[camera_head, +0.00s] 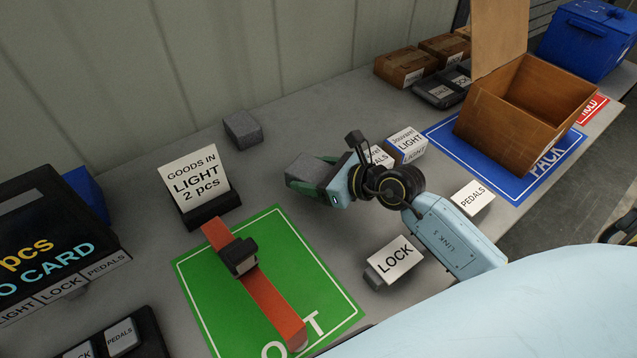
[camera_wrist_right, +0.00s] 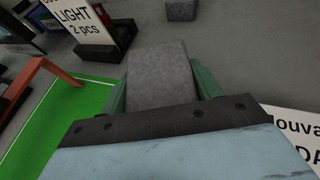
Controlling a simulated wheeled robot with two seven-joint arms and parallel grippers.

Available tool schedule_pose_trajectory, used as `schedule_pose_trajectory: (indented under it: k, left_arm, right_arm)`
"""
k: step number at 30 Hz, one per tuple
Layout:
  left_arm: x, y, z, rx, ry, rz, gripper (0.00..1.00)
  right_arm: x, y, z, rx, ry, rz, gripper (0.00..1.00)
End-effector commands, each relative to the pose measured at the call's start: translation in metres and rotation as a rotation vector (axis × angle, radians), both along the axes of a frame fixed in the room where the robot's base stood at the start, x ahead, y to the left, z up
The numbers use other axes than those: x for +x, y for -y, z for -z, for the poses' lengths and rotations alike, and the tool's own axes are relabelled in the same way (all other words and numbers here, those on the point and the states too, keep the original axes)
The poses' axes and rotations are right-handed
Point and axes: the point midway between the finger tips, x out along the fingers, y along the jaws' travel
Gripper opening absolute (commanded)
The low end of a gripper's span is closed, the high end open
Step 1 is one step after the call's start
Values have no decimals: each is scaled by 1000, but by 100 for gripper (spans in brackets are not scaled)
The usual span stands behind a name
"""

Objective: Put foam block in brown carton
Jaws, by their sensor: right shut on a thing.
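My right gripper (camera_head: 325,173) is shut on a grey foam block (camera_head: 307,175), in the middle of the head view. In the right wrist view the block (camera_wrist_right: 160,75) sits between the green fingers of the gripper (camera_wrist_right: 160,88). The brown carton (camera_head: 508,128) stands open on the blue PACK mat (camera_head: 451,139) at the right, with one flap upright; the held block is well to its left. A second grey foam block (camera_head: 243,130) lies on the table near the wall; it also shows in the right wrist view (camera_wrist_right: 181,10). My left gripper is not in view.
A white-and-blue box (camera_head: 406,146), a PEDALS box (camera_head: 472,197) and a LOCK box (camera_head: 393,260) lie near my right arm. A green mat (camera_head: 200,290) bears a red bar stand (camera_head: 270,295). A GOODS IN sign (camera_head: 195,180) stands left. Small cartons (camera_head: 404,68) and a blue bin (camera_head: 587,38) stand behind.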

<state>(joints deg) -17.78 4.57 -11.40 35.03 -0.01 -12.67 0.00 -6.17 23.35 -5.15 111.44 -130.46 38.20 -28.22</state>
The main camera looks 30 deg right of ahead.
Motion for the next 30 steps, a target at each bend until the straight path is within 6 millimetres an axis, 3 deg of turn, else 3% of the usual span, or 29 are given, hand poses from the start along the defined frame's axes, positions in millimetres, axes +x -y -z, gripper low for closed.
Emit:
schedule_pose_trajectory:
  k: [10, 22, 23, 27, 30]
  left_arm:
    - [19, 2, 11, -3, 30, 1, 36]
    - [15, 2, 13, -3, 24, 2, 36]
    - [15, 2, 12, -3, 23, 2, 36]
    - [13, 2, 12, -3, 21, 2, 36]
    - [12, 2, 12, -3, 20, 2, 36]
  right_arm:
    - [0, 0, 39, 0, 0, 1, 41]
    - [0, 0, 44, -1, 2, 1, 41]
    - [0, 0, 44, -1, 2, 1, 67]
    - [0, 0, 43, -1, 2, 1, 85]
    - [0, 0, 43, -1, 2, 1, 85]
